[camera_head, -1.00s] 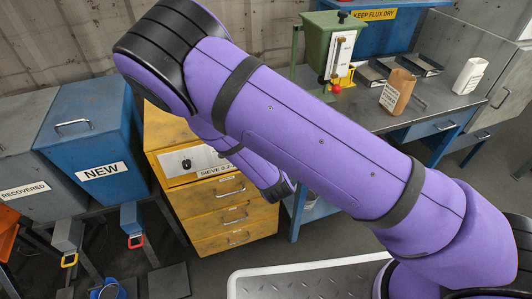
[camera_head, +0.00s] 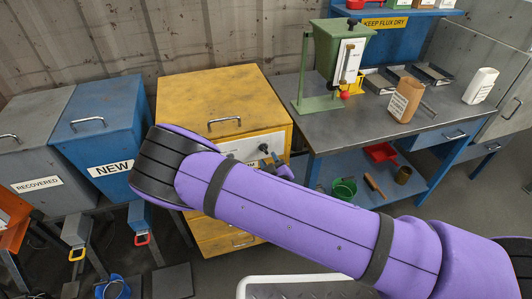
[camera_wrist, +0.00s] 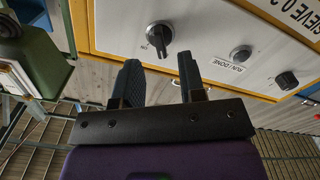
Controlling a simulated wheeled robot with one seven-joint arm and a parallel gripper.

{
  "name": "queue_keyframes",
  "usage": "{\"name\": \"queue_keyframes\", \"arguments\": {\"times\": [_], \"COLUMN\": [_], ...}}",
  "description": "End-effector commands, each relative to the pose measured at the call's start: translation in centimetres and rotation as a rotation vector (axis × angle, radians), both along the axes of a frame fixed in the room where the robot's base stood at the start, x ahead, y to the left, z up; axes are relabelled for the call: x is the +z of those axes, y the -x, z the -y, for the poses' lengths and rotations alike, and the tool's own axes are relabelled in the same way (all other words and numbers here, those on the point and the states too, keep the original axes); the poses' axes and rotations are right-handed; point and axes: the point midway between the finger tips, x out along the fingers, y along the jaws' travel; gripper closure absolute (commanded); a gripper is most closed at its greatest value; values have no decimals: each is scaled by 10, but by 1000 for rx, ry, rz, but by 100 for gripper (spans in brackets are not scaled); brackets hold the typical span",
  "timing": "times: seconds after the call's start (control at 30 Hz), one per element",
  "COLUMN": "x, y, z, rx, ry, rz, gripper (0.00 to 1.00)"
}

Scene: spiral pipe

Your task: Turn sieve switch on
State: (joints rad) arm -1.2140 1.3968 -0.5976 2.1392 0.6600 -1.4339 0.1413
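The yellow sieve cabinet (camera_head: 210,95) stands against the back wall, with a white control panel (camera_head: 238,149) on its front, partly hidden by my arm.
A blue NEW bin (camera_head: 105,125) and grey RECOVERED bin (camera_head: 30,140) stand left of the cabinet. A workbench (camera_head: 375,125) with a green hopper device (camera_head: 338,50) stands to the right. The bench's lower shelf holds a green bucket (camera_head: 343,189).

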Motion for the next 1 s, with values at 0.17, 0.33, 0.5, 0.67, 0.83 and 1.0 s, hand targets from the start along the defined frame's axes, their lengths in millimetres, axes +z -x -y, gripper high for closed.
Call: {"name": "queue_keyframes", "arguments": {"times": [0.17, 0.33, 0.5, 0.67, 0.83, 1.0], "x": [0, 0, 0, 0, 0, 0], "y": [-26, -41, -45, -45, -45, -45], "z": [-8, -12, -13, -13, -13, -13], "rx": [1, 0, -1, -1, -1, 0], "ry": [-1, 0, 0, 0, 0, -4], "rz": [1, 0, -1, -1, -1, -2], "gripper": [63, 63, 63, 63, 93, 93]}}
